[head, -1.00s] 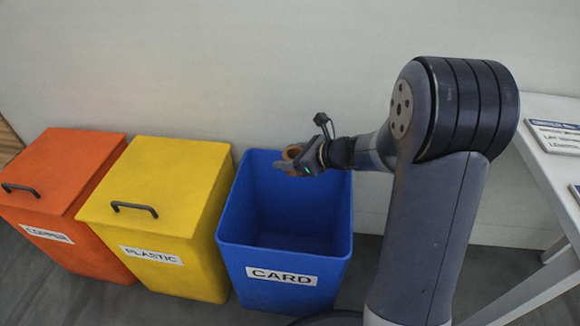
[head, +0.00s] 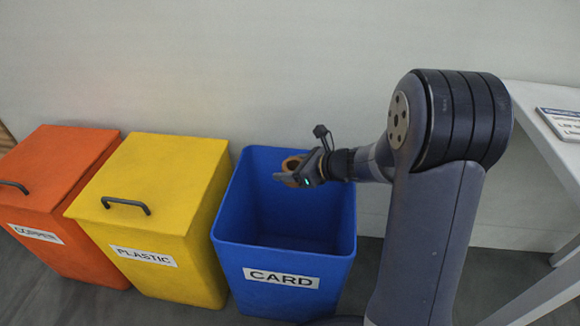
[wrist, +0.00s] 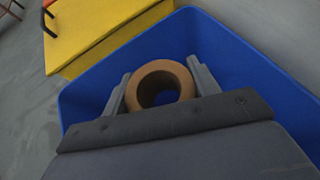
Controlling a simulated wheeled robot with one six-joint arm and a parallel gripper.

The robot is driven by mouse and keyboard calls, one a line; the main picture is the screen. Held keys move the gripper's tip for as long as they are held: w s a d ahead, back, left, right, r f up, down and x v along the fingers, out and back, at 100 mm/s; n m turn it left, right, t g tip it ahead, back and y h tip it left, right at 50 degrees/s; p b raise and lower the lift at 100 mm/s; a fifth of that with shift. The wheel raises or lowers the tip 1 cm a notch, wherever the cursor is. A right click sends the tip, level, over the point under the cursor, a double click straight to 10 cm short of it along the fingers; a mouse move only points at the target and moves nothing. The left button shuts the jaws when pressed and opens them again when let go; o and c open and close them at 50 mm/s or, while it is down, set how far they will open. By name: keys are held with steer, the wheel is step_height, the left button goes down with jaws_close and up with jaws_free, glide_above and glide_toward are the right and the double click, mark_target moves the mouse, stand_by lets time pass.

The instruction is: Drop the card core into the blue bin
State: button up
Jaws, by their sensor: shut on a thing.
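The card core is a short brown tube. In the wrist view the card core (wrist: 182,73) sits between the two grey fingers of my gripper (wrist: 160,88), with its hollow end facing the camera and blue showing through it. In the head view my gripper (head: 293,176) is over the back part of the open blue bin (head: 285,262), shut on the card core (head: 291,163), which is partly hidden by the gripper. The blue bin has a CARD label on its front and no lid. It also shows around the gripper in the wrist view (wrist: 232,42).
A yellow PLASTIC bin (head: 150,190) with a closed lid and black handle stands left of the blue bin. An orange bin (head: 60,180), also lidded, is further left. A white table (head: 540,110) with a sign is at the right. A wall is close behind the bins.

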steer(key=o, duration=1.1)
steer(key=shift+c, duration=0.2)
steer(key=p+v, duration=0.4)
steer(key=v, duration=0.7)
steer(key=shift+w+a+f, duration=0.1)
steer(key=b+x, duration=0.4)
steer(key=x, duration=0.7)
steer(key=shift+f, duration=0.1)
step_height(320, 180, up, 3)
steer(key=shift+r+p, duration=0.1)
steer(key=shift+p, duration=1.15)
steer(key=shift+r+p, duration=1.2)
steer(key=shift+r, duration=0.2)
steer(key=shift+f, duration=0.15)
